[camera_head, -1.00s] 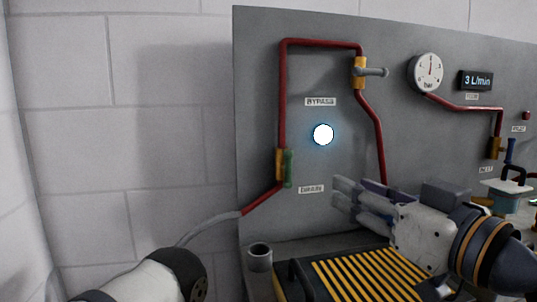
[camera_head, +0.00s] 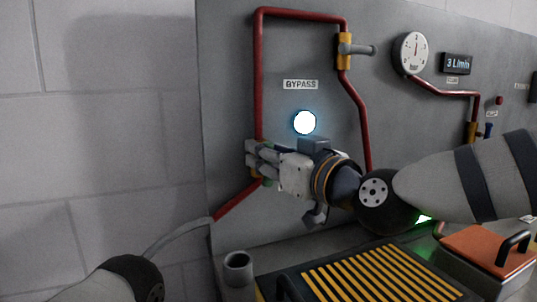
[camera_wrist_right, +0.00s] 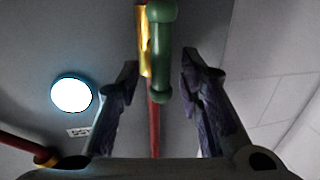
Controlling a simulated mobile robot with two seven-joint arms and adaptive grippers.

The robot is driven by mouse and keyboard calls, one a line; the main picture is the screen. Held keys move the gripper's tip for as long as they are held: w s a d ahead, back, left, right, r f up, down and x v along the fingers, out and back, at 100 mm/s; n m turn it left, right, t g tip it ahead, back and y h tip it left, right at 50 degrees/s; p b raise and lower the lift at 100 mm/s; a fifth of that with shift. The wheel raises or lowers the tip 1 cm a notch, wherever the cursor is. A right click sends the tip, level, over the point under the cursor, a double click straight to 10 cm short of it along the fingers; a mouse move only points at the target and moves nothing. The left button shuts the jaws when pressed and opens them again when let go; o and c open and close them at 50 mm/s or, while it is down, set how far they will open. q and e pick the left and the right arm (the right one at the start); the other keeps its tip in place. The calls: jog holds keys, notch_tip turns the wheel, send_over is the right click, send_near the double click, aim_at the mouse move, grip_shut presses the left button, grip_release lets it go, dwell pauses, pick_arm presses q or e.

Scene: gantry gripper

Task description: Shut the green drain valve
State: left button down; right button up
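The green drain valve handle (camera_wrist_right: 161,50) shows in the right wrist view, lying along the red pipe beside its brass body (camera_wrist_right: 144,42). My right gripper (camera_wrist_right: 160,64) is open, one finger on each side of the handle's line, with visible gaps to both. In the head view my right gripper (camera_head: 251,160) is at the drain valve and hides most of it; a bit of the brass body (camera_head: 250,145) shows. Whether the handle is fully between the fingers in depth I cannot tell. My left gripper is out of view; only a left arm link shows at lower left.
The panel (camera_head: 228,120) carries a bypass valve (camera_head: 344,50), a gauge (camera_head: 410,53), a flow display (camera_head: 457,63) and a glowing white disc (camera_head: 305,122). Below are a grey cup (camera_head: 238,262), a yellow-striped grate (camera_head: 365,278) and an orange-lidded box (camera_head: 485,250).

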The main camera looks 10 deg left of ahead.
jog(key=shift+w+a, duration=0.15)
jog(key=shift+r, duration=0.1)
grip_shut()
jog(key=m, duration=0.5)
jog(key=shift+w+d+f+t, duration=0.25)
jog(key=shift+w+d+t, duration=0.05)
jog(key=shift+d+t, duration=0.1)
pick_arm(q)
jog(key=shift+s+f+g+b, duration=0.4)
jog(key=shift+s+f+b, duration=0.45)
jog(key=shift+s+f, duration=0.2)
pick_arm(e)
jog(key=m+t, duration=0.1)
jog(key=m, duration=0.4)
jog(key=f+m+t+h, duration=0.1)
jog(key=m, duration=0.4)
jog(key=d+f+m+t, duration=0.1)
jog(key=m, duration=0.4)
jog(key=shift+w+h, duration=0.3)
